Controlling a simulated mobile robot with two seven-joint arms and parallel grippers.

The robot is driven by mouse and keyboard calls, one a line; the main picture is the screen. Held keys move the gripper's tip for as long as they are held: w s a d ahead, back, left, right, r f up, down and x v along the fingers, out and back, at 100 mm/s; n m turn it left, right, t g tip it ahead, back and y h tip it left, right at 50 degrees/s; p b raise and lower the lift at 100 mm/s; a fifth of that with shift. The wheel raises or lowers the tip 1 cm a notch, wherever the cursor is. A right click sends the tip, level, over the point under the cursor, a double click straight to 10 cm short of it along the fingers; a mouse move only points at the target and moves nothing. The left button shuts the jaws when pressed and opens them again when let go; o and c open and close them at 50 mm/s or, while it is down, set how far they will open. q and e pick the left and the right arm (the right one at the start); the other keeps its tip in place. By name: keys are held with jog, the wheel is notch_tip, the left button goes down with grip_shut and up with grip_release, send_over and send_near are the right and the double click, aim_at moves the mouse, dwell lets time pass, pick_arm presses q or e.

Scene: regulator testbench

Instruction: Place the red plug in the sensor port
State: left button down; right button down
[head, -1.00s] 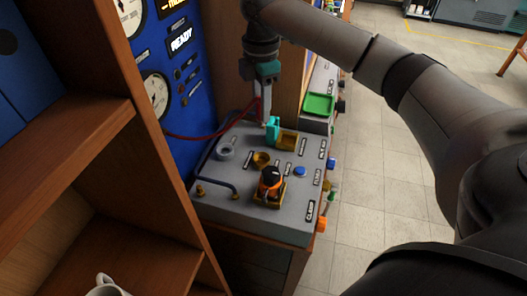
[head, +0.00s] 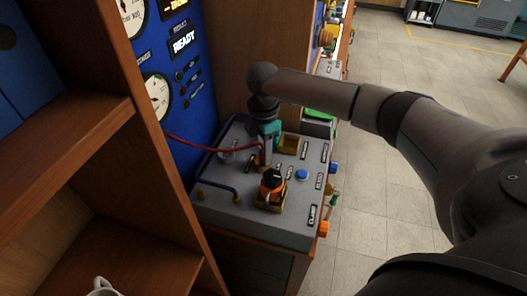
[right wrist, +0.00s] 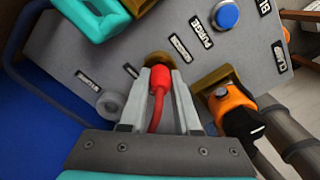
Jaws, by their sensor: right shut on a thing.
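My right gripper (head: 265,155) is low over the grey bench top, between the blue handle rail and the orange-and-black knob. In the right wrist view its grey fingers (right wrist: 160,88) are shut on the red plug (right wrist: 160,78), with the red cable trailing back from it. A brass round port (right wrist: 158,59) is directly beyond the plug tip. I cannot tell whether the tip is inside it or just above. In the head view the gripper hides this port, and the red cable (head: 200,143) runs to the blue panel. My left gripper is not in view.
The orange-and-black knob (right wrist: 236,108) stands close to the right of the fingers. A grey ring socket (right wrist: 110,104) is to their left. A teal handle (right wrist: 95,18) and a blue button (right wrist: 226,15) lie beyond. A wooden shelf (head: 110,150) fills the left foreground.

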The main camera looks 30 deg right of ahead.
jog(key=c, duration=0.6)
grip_release()
jog(key=shift+f, duration=0.1)
notch_tip(320, 180, up, 12)
jog(key=shift+r+p, duration=0.15)
jog(key=shift+p, duration=0.2)
